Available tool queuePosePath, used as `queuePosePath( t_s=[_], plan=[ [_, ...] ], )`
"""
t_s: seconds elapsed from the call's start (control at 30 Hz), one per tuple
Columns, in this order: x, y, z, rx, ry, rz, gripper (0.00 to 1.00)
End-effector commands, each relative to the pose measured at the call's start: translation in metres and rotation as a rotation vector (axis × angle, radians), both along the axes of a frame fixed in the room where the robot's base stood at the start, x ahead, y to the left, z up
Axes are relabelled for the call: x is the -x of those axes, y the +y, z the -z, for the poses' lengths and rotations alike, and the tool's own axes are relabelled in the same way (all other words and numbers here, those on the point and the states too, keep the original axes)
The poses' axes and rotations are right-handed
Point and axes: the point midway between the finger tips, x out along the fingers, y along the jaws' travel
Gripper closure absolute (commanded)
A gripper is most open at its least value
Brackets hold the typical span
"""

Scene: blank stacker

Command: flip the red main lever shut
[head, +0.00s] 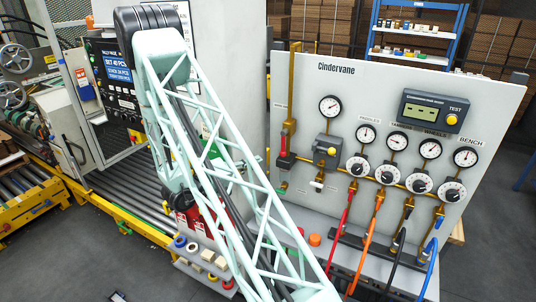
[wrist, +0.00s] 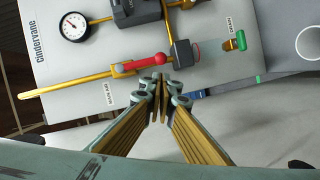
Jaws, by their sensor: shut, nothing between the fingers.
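The red main lever (wrist: 146,63) has a round red knob and shows in the wrist view at upper middle, lying roughly along the brass main pipe (wrist: 70,81). In the head view the lever (head: 283,147) is at the panel's left side on the upright pipe. My gripper (wrist: 161,82) is shut and empty, its fingertips just below the knob in the wrist picture. I cannot tell whether they touch the lever. In the head view I cannot make out the fingertips; my lattice arm covers much of the area beside the panel.
The pale panel (head: 330,75) carries gauges, dials and a grey regulator box (head: 328,148). A green drain valve (wrist: 240,41) is right of the lever in the wrist view. Coloured hoses (head: 369,240) hang below. A roller conveyor (head: 130,195) is at left.

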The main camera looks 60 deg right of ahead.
Motion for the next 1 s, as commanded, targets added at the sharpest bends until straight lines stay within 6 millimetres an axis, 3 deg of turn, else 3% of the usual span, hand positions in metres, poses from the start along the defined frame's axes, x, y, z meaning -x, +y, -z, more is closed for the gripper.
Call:
queuePosePath(
  t_s=[0.57,1.0],
  plan=[
    [0.001,-0.003,0.000,0.001,0.001,0.002,1.00],
    [0.006,-0.034,0.003,0.002,0.002,0.004,1.00]
  ],
)
